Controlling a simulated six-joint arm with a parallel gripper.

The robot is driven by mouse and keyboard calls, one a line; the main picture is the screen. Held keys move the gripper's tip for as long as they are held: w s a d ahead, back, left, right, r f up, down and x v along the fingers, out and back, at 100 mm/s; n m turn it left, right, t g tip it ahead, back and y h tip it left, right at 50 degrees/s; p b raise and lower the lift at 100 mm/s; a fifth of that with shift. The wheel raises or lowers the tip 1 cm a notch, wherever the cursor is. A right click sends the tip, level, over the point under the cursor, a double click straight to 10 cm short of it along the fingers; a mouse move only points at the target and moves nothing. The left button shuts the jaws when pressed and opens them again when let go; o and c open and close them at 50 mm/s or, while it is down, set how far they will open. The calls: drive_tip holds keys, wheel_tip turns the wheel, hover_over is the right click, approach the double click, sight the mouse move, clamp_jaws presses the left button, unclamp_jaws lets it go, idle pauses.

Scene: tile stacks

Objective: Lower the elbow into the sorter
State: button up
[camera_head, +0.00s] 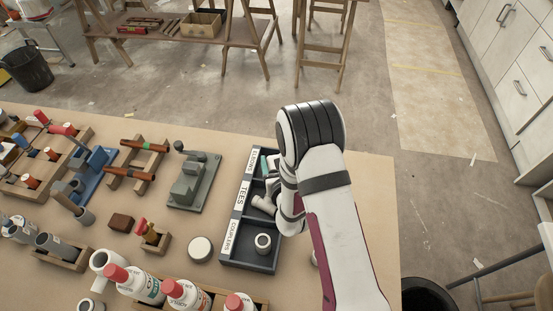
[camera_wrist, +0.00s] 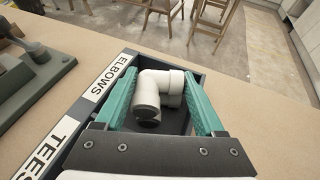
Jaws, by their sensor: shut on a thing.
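The dark sorter (camera_head: 249,267) has compartments labelled ELBOWS, TEES and COUPLERS. My gripper (camera_wrist: 160,78) has its teal fingers on either side of a white pipe elbow (camera_wrist: 153,88) and is shut on it. In the wrist view the elbow is over the ELBOWS compartment, one open end facing the camera. I cannot tell whether it touches the compartment floor. In the head view my arm hides most of that compartment and the elbow. A grey-white tee (camera_head: 263,204) lies in the TEES compartment, and a coupler (camera_head: 263,242) stands in the COUPLERS compartment.
A green-grey device (camera_head: 192,183) stands left of the sorter. A round white lid (camera_head: 200,249) lies at its lower left. Red-capped bottles (camera_head: 185,294) stand in a wooden rack at the front. The table (camera_head: 377,190) is mostly bare right of my arm.

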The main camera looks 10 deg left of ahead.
drive_tip(key=o, duration=1.3)
drive_tip(key=v, duration=0.7)
drive_tip(key=shift+s+d+r, duration=0.1)
drive_tip(key=shift+s+r, duration=0.05)
drive_tip(key=shift+s, duration=0.05)
drive_tip(key=s+a+r+n+g+y, duration=0.1)
drive_tip(key=a+r+n+y, duration=0.3)
drive_tip(key=a+r+y, duration=0.45)
drive_tip(key=s+a+r+n+g+y, duration=0.2)
drive_tip(key=s+r+n+g+y, duration=0.1)
drive_tip(key=s+r+n+g, duration=0.75)
drive_tip(key=s+d+f+n+g+h, duration=0.1)
drive_tip(key=s+d+n+g+h, duration=0.3)
drive_tip(key=s+d+n+h, duration=0.7)
drive_tip(key=s+d+h, duration=0.1)
drive_tip(key=d, duration=0.3)
drive_tip(key=s+d+f+t+h, duration=0.1)
drive_tip(key=d, duration=0.3)
drive_tip(key=s+d+f+n+t+h, duration=0.1)
drive_tip(key=d, duration=0.4)
drive_tip(key=shift+s+t, duration=0.2)
drive_tip(key=shift+t, duration=0.05)
